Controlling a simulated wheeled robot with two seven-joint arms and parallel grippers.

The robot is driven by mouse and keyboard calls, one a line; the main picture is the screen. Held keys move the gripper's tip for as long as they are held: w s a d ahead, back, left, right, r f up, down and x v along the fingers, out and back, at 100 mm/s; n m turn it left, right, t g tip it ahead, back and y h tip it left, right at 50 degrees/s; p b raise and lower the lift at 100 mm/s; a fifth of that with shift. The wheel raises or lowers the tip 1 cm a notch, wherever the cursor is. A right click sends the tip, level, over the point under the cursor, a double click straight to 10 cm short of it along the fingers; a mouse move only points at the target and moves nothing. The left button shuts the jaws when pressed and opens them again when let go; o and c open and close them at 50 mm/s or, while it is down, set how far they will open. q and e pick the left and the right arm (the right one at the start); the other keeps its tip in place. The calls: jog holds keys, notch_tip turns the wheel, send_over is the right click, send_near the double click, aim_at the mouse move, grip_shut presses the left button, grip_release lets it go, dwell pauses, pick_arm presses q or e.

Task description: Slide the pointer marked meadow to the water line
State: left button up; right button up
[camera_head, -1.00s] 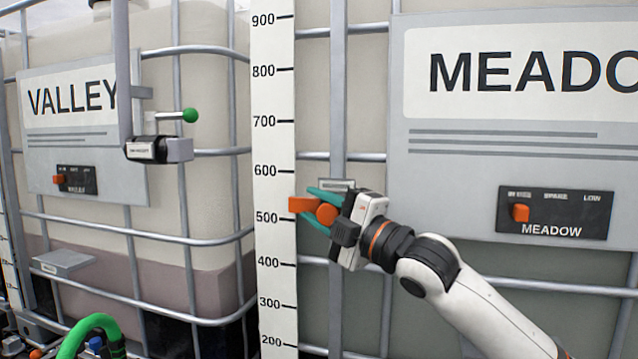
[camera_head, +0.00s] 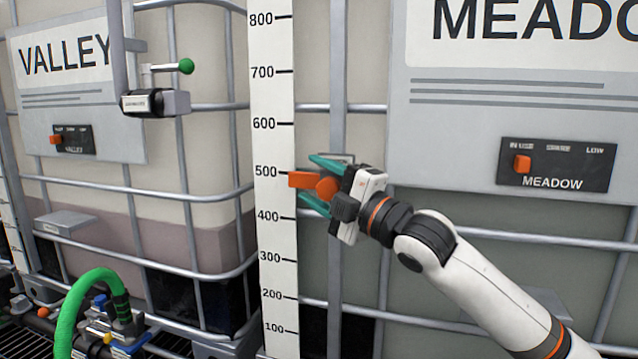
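The orange pointer (camera_head: 304,180) sits on the white vertical scale (camera_head: 275,130) beside the MEADOW tote, a little below the 500 mark. Its round orange knob (camera_head: 327,188) is on the pointer's right side. My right gripper (camera_head: 309,180) has its teal fingers above and below the knob, spread with gaps visible. The MEADOW tote is beige above and grey-green below (camera_head: 312,260). The edge between these, the water line, is partly hidden by my gripper and lies near the pointer's height; their exact offset is unclear. My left gripper is not in view.
The MEADOW panel (camera_head: 480,150) has an orange slider (camera_head: 522,164) at its left position. Metal cage bars (camera_head: 338,80) run close behind my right gripper.

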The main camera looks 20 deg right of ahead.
jog(key=shift+s+d+f, duration=0.2)
jog(key=shift+s, duration=0.05)
jog(key=b+v, duration=0.4)
jog(key=v, duration=0.7)
jog(key=shift+s, duration=0.2)
